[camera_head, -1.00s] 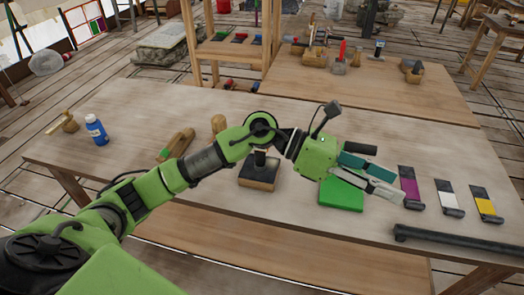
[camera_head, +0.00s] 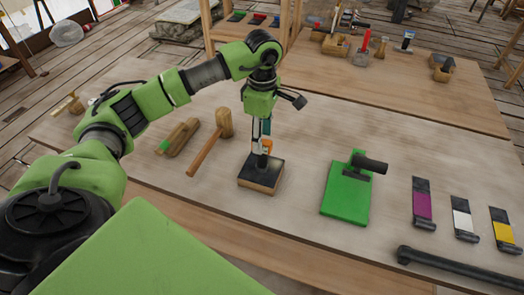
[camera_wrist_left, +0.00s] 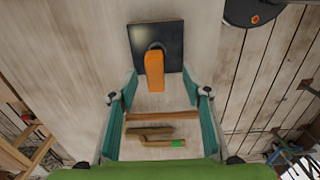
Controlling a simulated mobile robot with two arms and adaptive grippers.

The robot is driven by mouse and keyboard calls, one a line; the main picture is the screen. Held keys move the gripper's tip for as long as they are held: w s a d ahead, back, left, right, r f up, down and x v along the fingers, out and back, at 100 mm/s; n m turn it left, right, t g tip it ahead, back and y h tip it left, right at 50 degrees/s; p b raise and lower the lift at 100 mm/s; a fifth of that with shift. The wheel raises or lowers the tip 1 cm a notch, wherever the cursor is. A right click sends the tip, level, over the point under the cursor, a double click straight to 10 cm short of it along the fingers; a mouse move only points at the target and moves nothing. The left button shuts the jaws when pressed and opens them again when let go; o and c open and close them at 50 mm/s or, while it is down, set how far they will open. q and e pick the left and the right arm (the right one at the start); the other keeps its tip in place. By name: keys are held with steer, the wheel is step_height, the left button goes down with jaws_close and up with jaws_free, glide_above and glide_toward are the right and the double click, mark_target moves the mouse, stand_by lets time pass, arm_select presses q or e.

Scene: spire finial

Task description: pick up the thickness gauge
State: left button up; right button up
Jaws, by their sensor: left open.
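I cannot tell for certain which thing is the thickness gauge. A square dark block with a wooden edge (camera_head: 260,174) and an upright orange handle (camera_head: 262,147) stands on the table. A green plate (camera_head: 344,196) with a green post and a dark cylinder (camera_head: 370,164) lies to its right. My left gripper (camera_head: 261,136) points down above the dark block. In the left wrist view its fingers (camera_wrist_left: 158,95) are open and apart, with the orange handle (camera_wrist_left: 155,72) between and just beyond the tips. I see no contact. My right gripper is not in view.
A wooden mallet (camera_head: 225,122) and a wooden tool with a green patch (camera_head: 180,138) lie left of the block. Purple (camera_head: 422,205), white (camera_head: 462,221) and yellow (camera_head: 502,231) scrapers and a dark bar (camera_head: 455,269) lie at the right. Bare tabletop lies between block and plate.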

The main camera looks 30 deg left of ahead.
mark_target(262, 155)
arm_select(q)
steer(key=shift+w+f, duration=0.25)
steer(key=shift+f, duration=0.95)
step_height(262, 155, down, 2)
steer(key=shift+a+p, duration=0.15)
steer(key=shift+p, duration=0.9)
step_height(262, 155, down, 3)
steer(key=shift+a+r+p, duration=0.1)
steer(key=shift+r+p, duration=0.1)
steer(key=shift+p, duration=0.3)
steer(key=shift+f, duration=0.5)
jaws_close()
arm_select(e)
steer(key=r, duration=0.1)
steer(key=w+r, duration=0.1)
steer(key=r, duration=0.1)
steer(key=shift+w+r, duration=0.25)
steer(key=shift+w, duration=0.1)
